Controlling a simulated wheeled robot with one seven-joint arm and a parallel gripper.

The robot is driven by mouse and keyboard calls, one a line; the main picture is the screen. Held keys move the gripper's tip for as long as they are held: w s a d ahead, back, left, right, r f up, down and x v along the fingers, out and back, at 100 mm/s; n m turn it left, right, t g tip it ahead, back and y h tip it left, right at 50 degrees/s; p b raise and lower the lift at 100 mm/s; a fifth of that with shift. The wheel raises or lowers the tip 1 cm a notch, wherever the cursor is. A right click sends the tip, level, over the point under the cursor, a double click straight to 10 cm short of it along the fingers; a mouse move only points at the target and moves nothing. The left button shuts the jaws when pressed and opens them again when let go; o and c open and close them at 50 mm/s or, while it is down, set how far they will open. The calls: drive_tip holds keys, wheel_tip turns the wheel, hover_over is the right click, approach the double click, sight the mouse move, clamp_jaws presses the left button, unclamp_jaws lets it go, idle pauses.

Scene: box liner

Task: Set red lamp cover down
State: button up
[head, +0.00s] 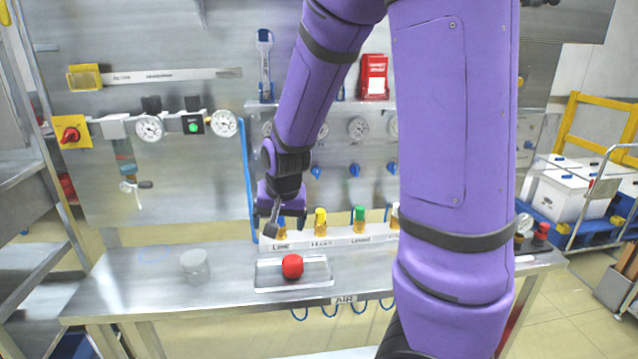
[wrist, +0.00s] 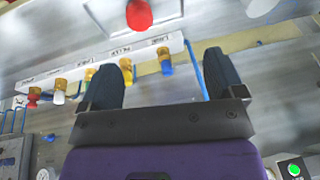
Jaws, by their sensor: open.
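The red lamp cover (head: 292,266) is a small rounded red piece. It rests in the shallow metal tray (head: 262,281) on the steel bench. It also shows at the top of the wrist view (wrist: 139,14), beyond my fingertips and apart from them. My gripper (head: 272,229) is above and slightly left of the cover in the head view. In the wrist view my gripper's (wrist: 162,62) two dark fingers are spread apart with nothing between them.
A grey cylinder (head: 195,266) stands to the left on the bench (head: 130,290). Gauges and valves line the wall panel. Bare bench lies between cylinder and tray.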

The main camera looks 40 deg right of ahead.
drive_tip(key=s+a+r+n, duration=0.2)
drive_tip(key=s+r+n, duration=0.1)
drive_tip(key=s+r, duration=0.6)
drive_tip(key=s+a+r+n+t, duration=0.1)
drive_tip(key=s+a+r+n, duration=0.2)
drive_tip(key=s+r, duration=0.6)
drive_tip(key=shift+s+a+r+n+t+y, duration=0.15)
drive_tip(key=shift+s+a+n+t+y, duration=0.15)
drive_tip(key=shift+s+n, duration=0.45)
